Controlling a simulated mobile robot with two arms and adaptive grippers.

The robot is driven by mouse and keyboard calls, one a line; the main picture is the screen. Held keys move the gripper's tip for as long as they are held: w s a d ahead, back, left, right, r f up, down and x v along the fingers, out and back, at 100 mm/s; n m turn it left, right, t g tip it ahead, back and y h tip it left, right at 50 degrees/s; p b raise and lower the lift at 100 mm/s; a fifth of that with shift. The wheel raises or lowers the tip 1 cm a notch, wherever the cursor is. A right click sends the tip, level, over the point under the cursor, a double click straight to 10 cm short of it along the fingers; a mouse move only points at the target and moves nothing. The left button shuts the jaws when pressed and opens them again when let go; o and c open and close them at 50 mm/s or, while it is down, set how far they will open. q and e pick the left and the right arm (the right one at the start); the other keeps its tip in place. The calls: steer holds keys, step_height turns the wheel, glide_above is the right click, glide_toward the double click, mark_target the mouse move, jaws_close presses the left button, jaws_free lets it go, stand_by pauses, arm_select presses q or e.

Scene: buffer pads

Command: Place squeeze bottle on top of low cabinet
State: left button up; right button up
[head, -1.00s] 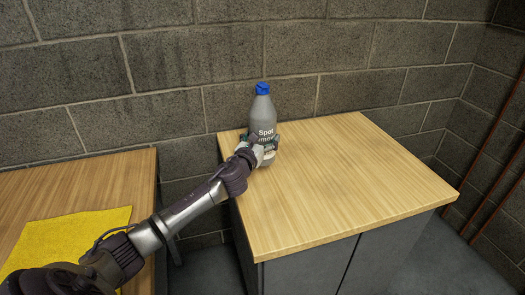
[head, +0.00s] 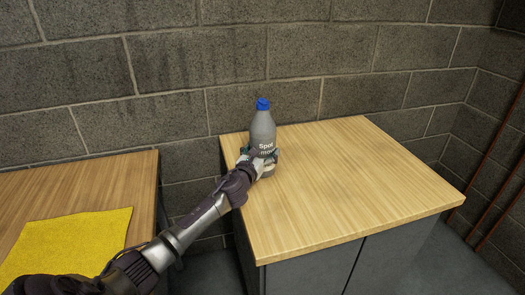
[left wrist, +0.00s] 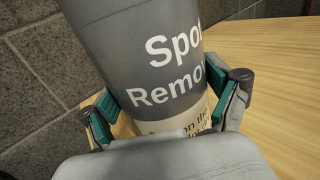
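The squeeze bottle (head: 262,128), grey with a blue cap and a "Spot Remover" label, is upright at the left back part of the low cabinet's wooden top (head: 340,190). My left gripper (head: 262,160) is around its lower half, one finger on each side. In the left wrist view the bottle (left wrist: 150,50) fills the space between the teal finger pads (left wrist: 168,112), and the gripper looks shut on it. The bottle's base is partly hidden, so I cannot tell whether it touches the top. My right gripper is not in view.
A lower wooden table (head: 100,185) with a yellow cloth (head: 70,240) stands at the left, with a gap before the cabinet. A grey block wall (head: 180,70) runs close behind. The rest of the cabinet top is clear.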

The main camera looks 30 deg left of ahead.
arm_select(q)
steer(key=shift+o, duration=0.2)
steer(key=shift+r, duration=0.25)
steer(key=shift+s+f, duration=0.15)
steer(key=shift+s, duration=0.2)
steer(key=s, duration=0.3)
steer(key=s+d, duration=0.1)
steer(key=s, duration=0.3)
steer(key=s+d, duration=0.1)
steer(key=s, duration=0.3)
steer(key=shift+d, duration=0.1)
steer(key=shift+s, duration=0.1)
